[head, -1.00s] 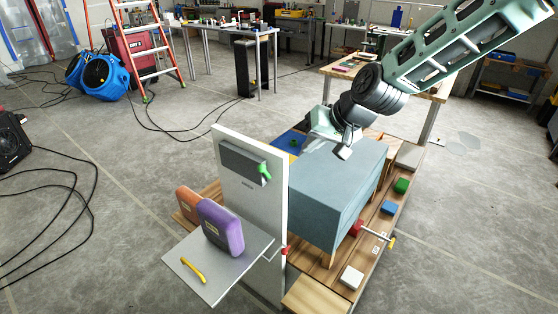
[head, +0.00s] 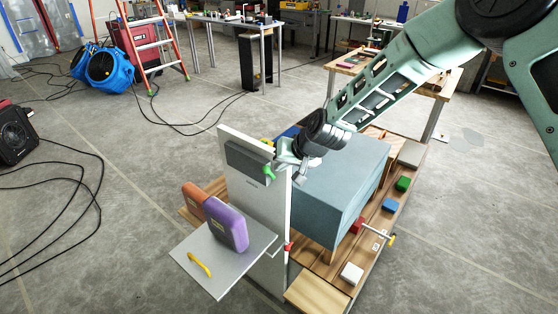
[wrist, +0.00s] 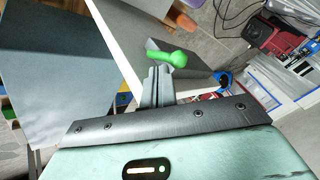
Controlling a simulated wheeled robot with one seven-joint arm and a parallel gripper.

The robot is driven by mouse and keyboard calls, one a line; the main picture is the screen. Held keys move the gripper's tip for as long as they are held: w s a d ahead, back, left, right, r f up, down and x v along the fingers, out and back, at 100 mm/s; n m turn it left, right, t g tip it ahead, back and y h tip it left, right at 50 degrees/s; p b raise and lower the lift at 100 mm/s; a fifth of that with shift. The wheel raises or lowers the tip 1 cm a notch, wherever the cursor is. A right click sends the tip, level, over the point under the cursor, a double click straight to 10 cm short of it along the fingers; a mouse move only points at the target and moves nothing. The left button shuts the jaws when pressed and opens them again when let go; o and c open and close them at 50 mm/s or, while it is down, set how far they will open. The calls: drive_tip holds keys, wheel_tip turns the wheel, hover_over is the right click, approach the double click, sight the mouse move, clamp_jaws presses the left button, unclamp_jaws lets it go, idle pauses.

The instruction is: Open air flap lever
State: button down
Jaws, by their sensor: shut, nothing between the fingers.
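The green air flap lever (head: 268,171) sticks out from a dark grey box (head: 247,161) near the top of a white upright panel (head: 266,226). In the wrist view my gripper's fingers (wrist: 157,72) are together and empty. The lever's rounded green end (wrist: 178,58) shows just beyond the fingertips there. I cannot tell whether they touch it. The rest of the box is partly hidden behind the fingers.
A large blue-grey block (head: 340,190) stands right of the panel on a wooden base. Coloured blocks line the base's right side.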

drive_tip(key=shift+a+f, duration=0.15)
drive_tip(key=shift+a, duration=0.3)
drive_tip(key=shift+s+a+t+h, duration=0.25)
drive_tip(key=shift+s+t+h, duration=0.05)
drive_tip(key=shift+t, duration=0.1)
idle(0.3)
drive_tip(key=s+a+f+n+t+h+b, duration=0.2)
drive_tip(key=s+f+n+t+h, duration=0.1)
drive_tip(key=t, duration=0.4)
drive_tip(key=shift+s+a+f+n+h, duration=0.3)
drive_tip(key=shift+a+f+n+h, duration=0.15)
drive_tip(key=shift+f, duration=0.2)
drive_tip(key=shift+w+d, duration=0.1)
drive_tip(key=shift+w+d+r, duration=0.15)
drive_tip(key=shift+w+d, duration=0.25)
drive_tip(key=shift+w, duration=0.1)
